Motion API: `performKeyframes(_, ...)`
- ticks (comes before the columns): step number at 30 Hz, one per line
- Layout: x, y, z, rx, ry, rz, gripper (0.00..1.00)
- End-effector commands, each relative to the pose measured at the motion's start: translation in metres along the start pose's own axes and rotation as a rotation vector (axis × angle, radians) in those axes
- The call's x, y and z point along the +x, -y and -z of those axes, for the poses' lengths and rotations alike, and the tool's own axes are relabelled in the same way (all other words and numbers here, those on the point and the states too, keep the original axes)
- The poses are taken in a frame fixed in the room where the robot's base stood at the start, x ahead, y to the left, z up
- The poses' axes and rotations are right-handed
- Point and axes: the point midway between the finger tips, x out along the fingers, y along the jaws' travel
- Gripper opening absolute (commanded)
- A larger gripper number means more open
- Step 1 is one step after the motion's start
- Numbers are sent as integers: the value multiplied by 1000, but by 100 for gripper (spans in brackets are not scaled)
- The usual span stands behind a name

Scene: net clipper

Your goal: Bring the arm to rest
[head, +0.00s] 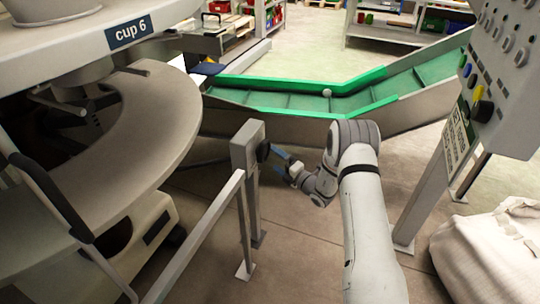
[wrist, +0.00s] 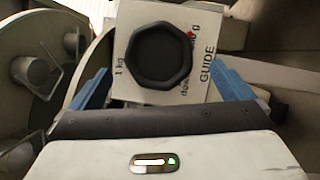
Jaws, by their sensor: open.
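My gripper (head: 279,163) is at the end of my white arm, near the centre of the head view. Its two blue fingers are spread apart and empty in the wrist view (wrist: 158,88). In front of them is a black many-sided knob (wrist: 159,57) on a grey panel (wrist: 196,22) with the words "1 kg" and "GUIDE". In the head view the knob (head: 263,152) sits on the side of a grey post (head: 247,185). The fingers are close to the knob; I cannot tell whether they touch it.
A large round machine marked "cup 6" (head: 128,33) fills the left. A grey rail (head: 200,235) runs from the post toward the front. A green conveyor (head: 300,100) crosses behind. A control panel (head: 505,75) and a white sack (head: 490,250) stand at the right.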

Motion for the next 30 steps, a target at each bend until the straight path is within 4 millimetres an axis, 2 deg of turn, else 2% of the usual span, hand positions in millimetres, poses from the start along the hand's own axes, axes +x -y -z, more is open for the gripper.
performKeyframes(3,-11,0,-1,0,1,0,100)
performKeyframes(6,-15,0,0,1,0,0,100)
performKeyframes(20,-14,-4,0,-7,-7,-1,100)
performKeyframes(23,-11,-26,4,-62,-53,-3,100)
performKeyframes(26,-8,-70,14,-186,-156,-8,100)
performKeyframes(30,-16,-145,41,-450,-363,-27,100)
